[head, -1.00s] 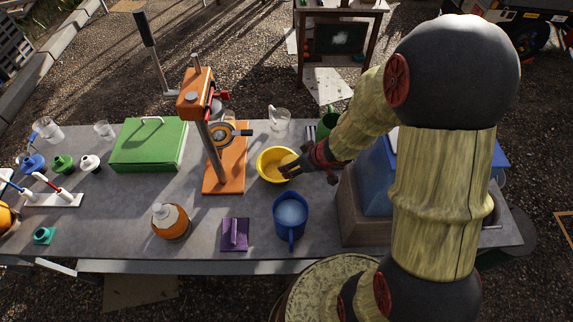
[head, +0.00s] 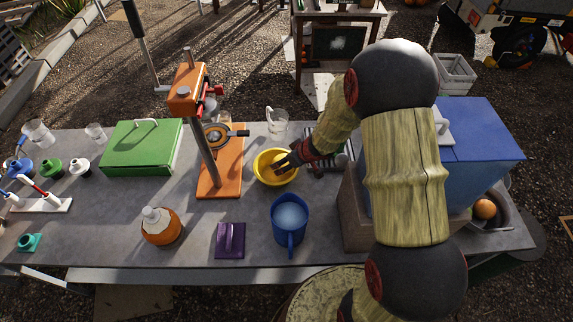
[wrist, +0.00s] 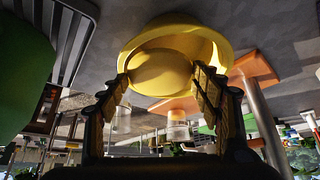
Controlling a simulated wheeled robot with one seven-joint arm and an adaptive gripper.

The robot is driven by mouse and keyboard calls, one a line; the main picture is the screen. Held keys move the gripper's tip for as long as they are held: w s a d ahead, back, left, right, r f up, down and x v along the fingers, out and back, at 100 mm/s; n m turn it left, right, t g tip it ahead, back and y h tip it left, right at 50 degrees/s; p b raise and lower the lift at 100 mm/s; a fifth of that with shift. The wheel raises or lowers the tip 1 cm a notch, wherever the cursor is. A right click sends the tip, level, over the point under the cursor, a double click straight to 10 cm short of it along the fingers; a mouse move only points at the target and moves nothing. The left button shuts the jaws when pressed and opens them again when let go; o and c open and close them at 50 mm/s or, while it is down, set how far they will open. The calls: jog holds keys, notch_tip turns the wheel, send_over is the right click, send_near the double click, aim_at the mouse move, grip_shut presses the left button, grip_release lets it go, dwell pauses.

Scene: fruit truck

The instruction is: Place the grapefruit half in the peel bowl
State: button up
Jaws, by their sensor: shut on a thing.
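The yellow bowl (head: 259,175) stands on the grey table, right of the orange press, and also shows in the wrist view (wrist: 180,22). My gripper (head: 281,163) reaches in from the right with its fingertips over the bowl. In the wrist view my gripper (wrist: 161,78) has its two fingers on either side of a rounded yellow-orange thing, the grapefruit half (wrist: 160,72), and is shut on it. The half shows against the bowl's opening. Whether it touches the bowl's inside, I cannot tell. In the head view the fingers mostly hide it.
The orange press (head: 205,130) stands close left of the bowl. A glass pitcher (head: 278,122) is behind. A large blue box (head: 485,130) stands right.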

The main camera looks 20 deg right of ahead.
jog(key=shift+f, duration=0.15)
jog(key=shift+f, duration=0.25)
jog(key=o, duration=1.2)
jog(key=shift+r, duration=0.1)
